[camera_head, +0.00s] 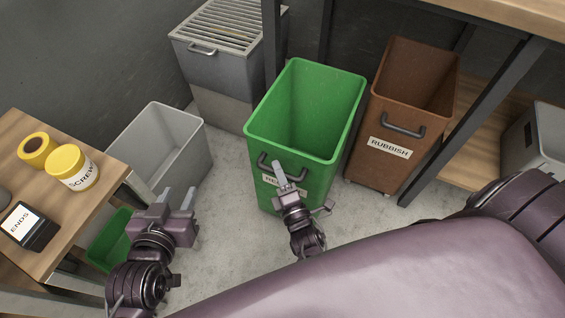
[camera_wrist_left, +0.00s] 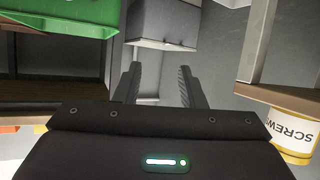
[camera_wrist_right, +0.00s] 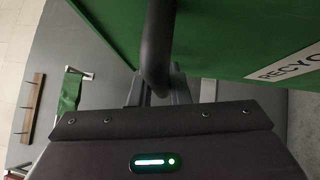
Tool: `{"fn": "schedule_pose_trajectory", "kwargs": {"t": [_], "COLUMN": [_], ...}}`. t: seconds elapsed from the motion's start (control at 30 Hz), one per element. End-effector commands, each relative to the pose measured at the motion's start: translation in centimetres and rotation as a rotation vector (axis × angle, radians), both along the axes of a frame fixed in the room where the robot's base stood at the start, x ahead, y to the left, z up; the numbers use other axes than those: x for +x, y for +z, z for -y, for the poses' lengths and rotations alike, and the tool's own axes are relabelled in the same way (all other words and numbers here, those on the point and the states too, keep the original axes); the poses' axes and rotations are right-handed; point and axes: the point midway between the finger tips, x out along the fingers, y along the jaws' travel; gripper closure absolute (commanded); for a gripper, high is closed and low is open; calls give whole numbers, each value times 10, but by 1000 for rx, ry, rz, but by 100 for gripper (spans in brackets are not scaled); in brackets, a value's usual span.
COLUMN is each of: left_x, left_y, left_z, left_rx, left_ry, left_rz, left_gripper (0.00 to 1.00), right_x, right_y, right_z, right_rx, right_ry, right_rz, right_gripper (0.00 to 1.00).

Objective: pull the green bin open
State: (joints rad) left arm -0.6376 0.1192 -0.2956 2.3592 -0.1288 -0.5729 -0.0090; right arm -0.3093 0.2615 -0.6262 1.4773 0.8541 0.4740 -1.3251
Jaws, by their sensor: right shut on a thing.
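The green bin (camera_head: 300,115) stands upright and empty on the floor in the head view, with a dark bar handle and a white label on its front. My right gripper (camera_head: 282,180) is at that front, shut on the bin's handle (camera_wrist_right: 155,45). In the right wrist view the dark handle runs down between the fingers, beside the green front panel (camera_wrist_right: 240,35) and its label. My left gripper (camera_head: 176,198) is open and empty, left of the green bin and above the floor. The left wrist view shows its two fingers (camera_wrist_left: 160,88) apart with nothing between them.
A brown rubbish bin (camera_head: 405,110) stands close on the green bin's right, under a bench. A grey bin (camera_head: 158,145) and a grey slatted-top box (camera_head: 215,85) stand left and behind. A wooden table (camera_head: 105,165) with yellow tubs is at left. Floor in front is partly clear.

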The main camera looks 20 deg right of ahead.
Motion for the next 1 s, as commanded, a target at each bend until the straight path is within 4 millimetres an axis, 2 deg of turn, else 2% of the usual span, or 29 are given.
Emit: {"fn": "schedule_pose_trajectory", "kwargs": {"t": [0.2, 0.53, 0.57, 0.7, 1.0], "left_x": [-7, -7, -7, -7, -7], "left_y": [-12, -13, -13, -13, -12], "left_z": [-1, -1, -1, -1, -1], "left_rx": [23, 25, 25, 25, 24], "left_ry": [-4, -5, -5, -5, -4], "left_rz": [-55, -60, -60, -59, -58], "left_gripper": [64, 64, 64, 64, 64], "right_x": [-4, -4, -4, -4, -5], "right_y": [-1, -1, -1, -1, 0], "right_z": [-4, -4, -4, -4, -4], "right_rx": [-1, -1, -1, 0, 0], "right_ry": [2, 2, 2, 1, 0], "right_rz": [-2, -2, -2, -2, -1], "right_gripper": [100, 100, 81, 63, 62]}}
